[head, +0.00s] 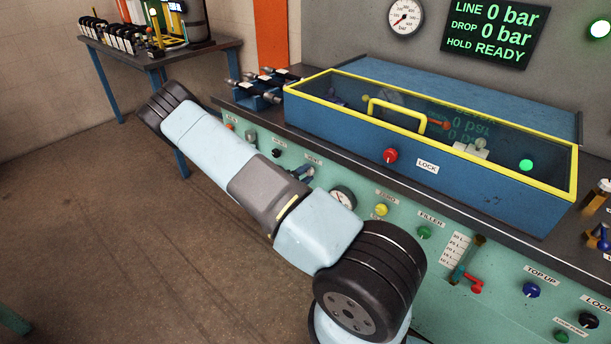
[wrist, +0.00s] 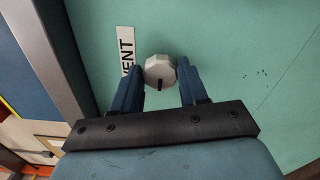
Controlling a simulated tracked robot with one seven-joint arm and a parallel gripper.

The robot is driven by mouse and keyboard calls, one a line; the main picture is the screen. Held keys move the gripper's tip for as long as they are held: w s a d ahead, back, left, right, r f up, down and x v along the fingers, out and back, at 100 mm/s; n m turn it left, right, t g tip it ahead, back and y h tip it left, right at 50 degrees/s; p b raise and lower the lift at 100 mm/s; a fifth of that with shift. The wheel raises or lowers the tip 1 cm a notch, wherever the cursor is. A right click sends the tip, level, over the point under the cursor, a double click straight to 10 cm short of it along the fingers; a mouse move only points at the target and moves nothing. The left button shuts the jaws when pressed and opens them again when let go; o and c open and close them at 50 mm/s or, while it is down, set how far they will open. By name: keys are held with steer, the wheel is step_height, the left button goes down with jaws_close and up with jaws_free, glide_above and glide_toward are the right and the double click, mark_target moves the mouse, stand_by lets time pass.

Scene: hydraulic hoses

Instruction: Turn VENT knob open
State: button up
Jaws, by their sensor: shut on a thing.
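The VENT knob (wrist: 159,68) is a pale, faceted knob on the green panel, beside the partly covered VENT label (wrist: 126,52) in the wrist view. A dark mark shows at its lower edge. My gripper (wrist: 161,76) has its two blue fingers on either side of the knob, shut on it. In the head view my gripper (head: 303,173) is at the panel front beyond my forearm, small and partly hidden. I cannot make out the knob there.
A blue case with a yellow-framed clear lid (head: 430,108) and a red LOCK knob (head: 390,155) sits above the panel. The display (head: 493,33) reads LINE 0 bar, DROP 0 bar, HOLD READY. Floor at left is clear.

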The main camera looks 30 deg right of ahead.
steer(key=shift+s+f, duration=0.2)
steer(key=shift+f, duration=0.05)
steer(key=o, duration=1.1)
steer(key=shift+w+r, duration=0.1)
steer(key=shift+c, duration=0.2)
steer(key=v, duration=1.3)
steer(key=shift+a, duration=0.4)
